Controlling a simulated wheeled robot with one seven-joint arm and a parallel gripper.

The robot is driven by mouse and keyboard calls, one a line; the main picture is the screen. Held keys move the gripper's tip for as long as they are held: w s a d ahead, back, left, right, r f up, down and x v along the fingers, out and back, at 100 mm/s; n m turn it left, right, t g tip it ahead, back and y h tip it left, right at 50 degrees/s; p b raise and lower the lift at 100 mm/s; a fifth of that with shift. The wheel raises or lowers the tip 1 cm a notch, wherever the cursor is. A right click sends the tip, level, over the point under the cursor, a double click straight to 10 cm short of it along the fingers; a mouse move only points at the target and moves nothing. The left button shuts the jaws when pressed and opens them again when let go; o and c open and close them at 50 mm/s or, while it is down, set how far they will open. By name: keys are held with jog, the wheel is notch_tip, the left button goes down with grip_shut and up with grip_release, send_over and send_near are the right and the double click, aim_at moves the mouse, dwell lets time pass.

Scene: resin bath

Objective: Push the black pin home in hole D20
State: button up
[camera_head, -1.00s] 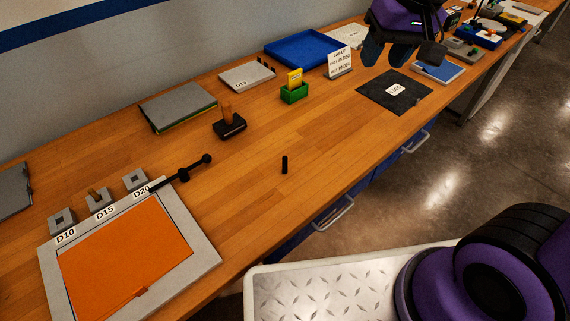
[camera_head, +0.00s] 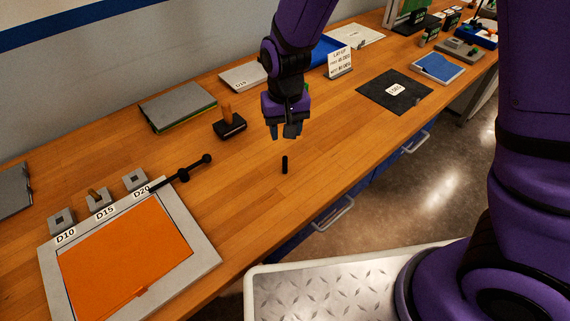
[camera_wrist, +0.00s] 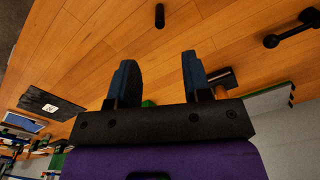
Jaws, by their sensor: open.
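The black pin (camera_head: 285,164) stands upright on the bare wooden bench, in the middle of the head view. It also shows at the top of the wrist view (camera_wrist: 160,15). Hole D20 is in the grey block (camera_head: 135,181) behind the label D20 (camera_head: 142,191), at the left end of the bench; the pin is well apart from it. My gripper (camera_head: 287,136) points down above the bench, just behind the pin in the head view. Its two fingers (camera_wrist: 157,75) are apart with nothing between them.
Blocks for D10 (camera_head: 62,221) and D15 (camera_head: 99,201) stand beside D20 along a grey frame (camera_head: 206,249) around an orange panel (camera_head: 125,255). A black rod with knobs (camera_head: 183,174) lies right of D20. A black stamp-like tool (camera_head: 230,126) stands behind. Bench around the pin is clear.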

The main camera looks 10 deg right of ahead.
aim_at(285, 157)
jog(key=shift+f, duration=5.6)
grip_shut()
